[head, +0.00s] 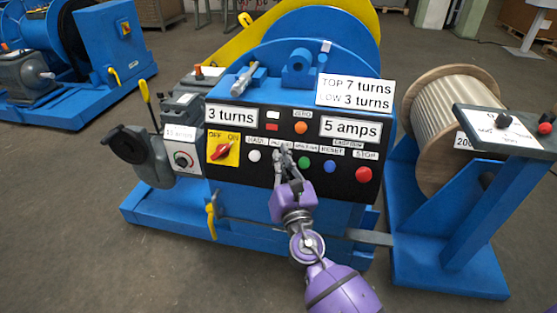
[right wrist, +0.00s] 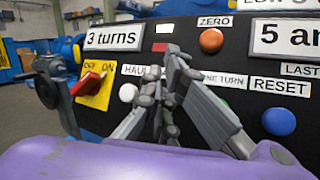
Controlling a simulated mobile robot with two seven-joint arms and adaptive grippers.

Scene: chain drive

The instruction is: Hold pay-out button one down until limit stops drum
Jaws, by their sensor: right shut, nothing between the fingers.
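The black control panel (head: 340,158) is on the front of the blue winch. My right gripper (head: 284,152) is shut and empty, its fingertips at the pay-out label, between the white button (head: 254,155) and the green button (head: 303,163). In the right wrist view the shut fingers (right wrist: 167,72) cover the pay-out button, so I cannot tell whether they touch or press it. The turns display (head: 231,115) reads "3 turns" and the amps display (head: 351,129) "5 amps". The blue drum (head: 340,30) is behind the panel. My left gripper is not in view.
The red stop button (head: 363,174), blue reset button (head: 330,166) and orange zero button (head: 302,128) are close by. A red switch (head: 221,151) sits on a yellow plate. A sign reads "TOP 7 turns, LOW 3 turns". A wound reel (head: 450,105) stands at right.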

